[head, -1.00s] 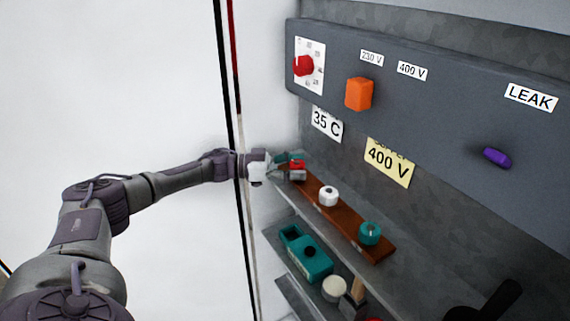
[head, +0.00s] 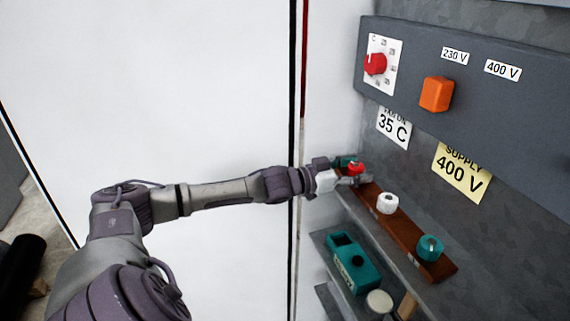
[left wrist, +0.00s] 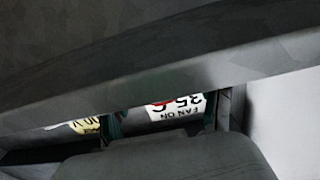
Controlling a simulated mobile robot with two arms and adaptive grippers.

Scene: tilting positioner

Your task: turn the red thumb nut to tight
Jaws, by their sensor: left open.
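The red thumb nut (head: 356,167) sits at the far left end of a brown wooden board, beside a white nut (head: 387,203) and a teal nut (head: 430,247). My left gripper (head: 351,173) is open at the red nut, its fingers seeming to lie on either side. Whether they touch it cannot be told. The fingers partly hide the nut. In the left wrist view, a sliver of red (left wrist: 163,103) shows in front of the upside-down 35 C label; most of that view is blocked by grey surfaces. My right gripper is not in view.
A grey panel above carries a red dial (head: 375,64) and an orange knob (head: 436,94). A yellow 400 V label (head: 462,172) is on the wall behind the board (head: 408,233). A teal box (head: 353,264) stands on a lower shelf. White wall fills the left.

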